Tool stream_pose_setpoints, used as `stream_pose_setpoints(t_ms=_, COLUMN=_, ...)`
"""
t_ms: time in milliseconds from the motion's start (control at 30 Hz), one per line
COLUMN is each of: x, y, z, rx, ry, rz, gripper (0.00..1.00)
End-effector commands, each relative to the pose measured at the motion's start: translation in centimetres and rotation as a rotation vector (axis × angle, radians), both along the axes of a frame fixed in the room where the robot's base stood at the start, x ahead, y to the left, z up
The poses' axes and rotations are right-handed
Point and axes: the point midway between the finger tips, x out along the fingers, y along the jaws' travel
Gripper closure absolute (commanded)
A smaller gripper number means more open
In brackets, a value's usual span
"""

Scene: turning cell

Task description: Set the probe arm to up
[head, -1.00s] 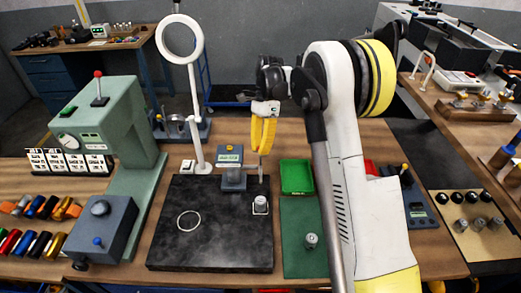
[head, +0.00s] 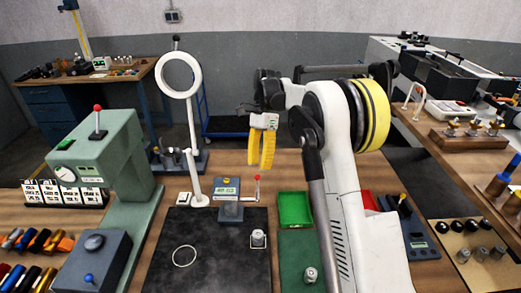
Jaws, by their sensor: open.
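A small grey-blue gauge with a lit display (head: 222,187) stands at the back edge of the black plate. A thin upright lever with a red knob (head: 257,178) rises at its right side; it appears to be the probe arm. My gripper (head: 261,165) has yellow fingers pointing down, a little apart and empty. In the picture the fingertips are just above the red knob; I see no contact, and the depth between them is unclear. A small metal cylinder (head: 258,237) stands on the plate below the lever.
A white ring magnifier on a post (head: 194,140) stands left of the gripper. A green press (head: 105,150) stands further left. The black plate (head: 205,265) is mostly bare, with a thin ring on it. A green tray (head: 294,209) lies to the right, beside my arm.

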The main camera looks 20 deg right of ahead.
Motion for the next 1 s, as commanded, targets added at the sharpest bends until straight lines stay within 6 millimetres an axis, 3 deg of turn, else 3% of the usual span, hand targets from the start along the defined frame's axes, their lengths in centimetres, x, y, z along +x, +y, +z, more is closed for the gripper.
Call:
stream_pose_setpoints(t_ms=100, x=1.1, y=-0.6, z=2.3, rx=0.000, ry=-0.002, rz=-0.001, gripper=0.59)
stream_pose_setpoints(t_ms=300, x=2.2, y=-1.3, z=4.7, rx=0.000, ry=-0.003, rz=-0.001, gripper=0.59)
stream_pose_setpoints(t_ms=833, x=2.4, y=-1.4, z=5.3, rx=-0.001, ry=-0.004, rz=0.001, gripper=0.59)
stream_pose_setpoints(t_ms=1000, x=1.7, y=-1.1, z=5.8, rx=0.003, ry=-0.049, rz=0.037, gripper=0.59)
